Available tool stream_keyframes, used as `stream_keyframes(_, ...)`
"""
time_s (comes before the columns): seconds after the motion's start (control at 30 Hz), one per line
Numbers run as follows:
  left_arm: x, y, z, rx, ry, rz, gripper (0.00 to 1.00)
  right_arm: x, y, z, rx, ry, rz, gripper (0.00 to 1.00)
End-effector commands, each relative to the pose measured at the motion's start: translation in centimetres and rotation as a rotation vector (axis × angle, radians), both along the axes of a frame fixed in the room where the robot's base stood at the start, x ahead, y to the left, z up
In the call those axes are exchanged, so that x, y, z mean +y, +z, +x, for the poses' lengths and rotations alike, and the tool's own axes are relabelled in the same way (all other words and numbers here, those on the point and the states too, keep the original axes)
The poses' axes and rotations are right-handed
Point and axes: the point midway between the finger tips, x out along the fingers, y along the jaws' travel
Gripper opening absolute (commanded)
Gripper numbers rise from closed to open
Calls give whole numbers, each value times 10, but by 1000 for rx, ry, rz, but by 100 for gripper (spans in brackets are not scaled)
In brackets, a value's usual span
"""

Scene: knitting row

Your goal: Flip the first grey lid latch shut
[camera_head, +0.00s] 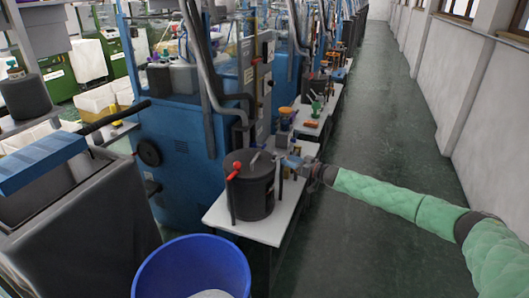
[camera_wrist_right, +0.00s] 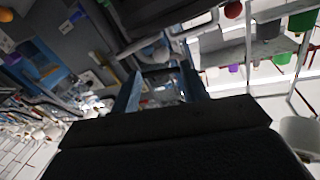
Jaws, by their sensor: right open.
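A dark grey lidded pot (camera_head: 256,194) stands on a white bench in the head view. A small light grey lever, possibly the grey lid latch (camera_head: 254,158), sticks up on its lid, too small to tell its exact position. A red-tipped handle (camera_head: 235,172) is at the pot's left side. My right gripper (camera_head: 291,162) is beside the pot's upper right edge; I cannot tell whether it touches. In the right wrist view its two blue fingers (camera_wrist_right: 160,76) are apart with nothing clearly held between them. My left gripper is not in view.
The white bench top (camera_head: 220,211) has a little bare room in front of the pot. A blue bucket (camera_head: 194,268) stands at the front. Blue machines (camera_head: 184,140) rise behind, and more benches with small items (camera_head: 314,108) run back. The aisle floor (camera_head: 375,130) is clear.

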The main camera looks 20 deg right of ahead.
Motion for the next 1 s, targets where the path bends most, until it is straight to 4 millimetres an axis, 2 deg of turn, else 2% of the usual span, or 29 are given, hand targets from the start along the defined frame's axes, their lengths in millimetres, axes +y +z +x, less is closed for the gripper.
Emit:
stream_keyframes(0.17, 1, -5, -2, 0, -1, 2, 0, 5, 2, 6, 1, 3, 6, 45)
stream_keyframes(0.63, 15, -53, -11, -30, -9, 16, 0, 38, 2, 53, 2, 1, 5, 45)
stream_keyframes(1.0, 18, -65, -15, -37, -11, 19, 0, 46, -1, 63, 2, 1, 3, 45)
